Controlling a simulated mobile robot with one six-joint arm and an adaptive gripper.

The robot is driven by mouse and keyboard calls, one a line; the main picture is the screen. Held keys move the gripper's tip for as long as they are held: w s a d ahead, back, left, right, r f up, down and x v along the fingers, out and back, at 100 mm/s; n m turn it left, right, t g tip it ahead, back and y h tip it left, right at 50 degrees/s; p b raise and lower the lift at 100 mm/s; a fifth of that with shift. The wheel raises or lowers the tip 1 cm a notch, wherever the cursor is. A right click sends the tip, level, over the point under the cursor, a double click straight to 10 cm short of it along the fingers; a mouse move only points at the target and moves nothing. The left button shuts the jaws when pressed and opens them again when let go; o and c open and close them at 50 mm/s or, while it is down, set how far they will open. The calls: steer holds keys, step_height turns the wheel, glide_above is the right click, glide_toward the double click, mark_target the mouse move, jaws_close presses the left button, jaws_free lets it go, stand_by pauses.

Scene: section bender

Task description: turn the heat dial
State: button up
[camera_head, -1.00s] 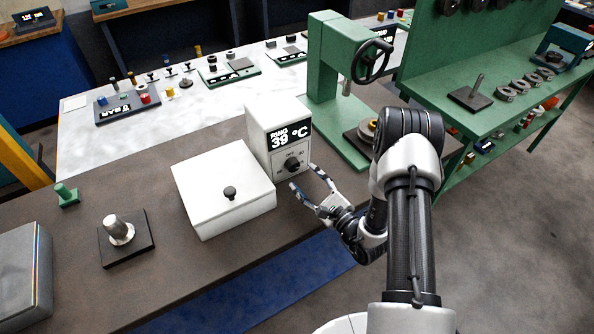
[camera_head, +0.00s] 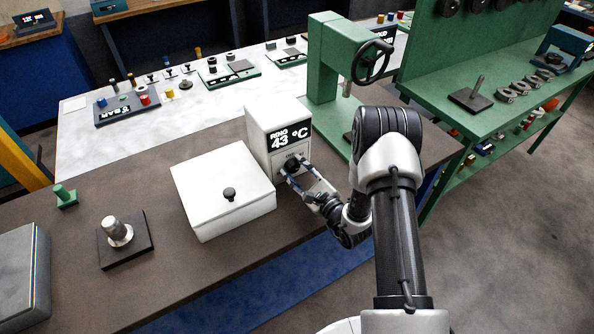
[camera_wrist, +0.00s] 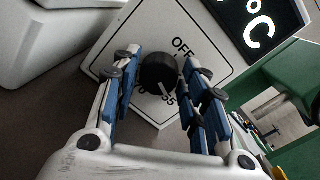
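The black heat dial (camera_wrist: 158,69) sits on the front panel of the white control box (camera_head: 262,128), among printed marks including OFF and 55. Its white pointer line faces the bottom of the wrist view. The box's display (camera_head: 290,136) reads RING 43 °C. My gripper (camera_head: 296,171) is at the panel with its fingers apart. In the wrist view, the blue-padded fingers of my gripper (camera_wrist: 160,78) stand on either side of the dial, with a narrow gap seeming to show at each side. In the head view the fingers partly cover the dial.
A white lidded box (camera_head: 222,190) with a black knob stands left of the control box. A green press (camera_head: 330,90) with a handwheel stands behind on the right. A metal post on a dark plate (camera_head: 126,240) is at left. The bench front between them is clear.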

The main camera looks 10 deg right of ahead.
steer(key=c, duration=0.6)
steer(key=shift+m+b, duration=0.45)
steer(key=shift+m, duration=0.65)
steer(key=o, duration=1.1)
steer(key=shift+c, duration=0.2)
steer(key=v, duration=1.2)
steer(key=shift+f, duration=0.15)
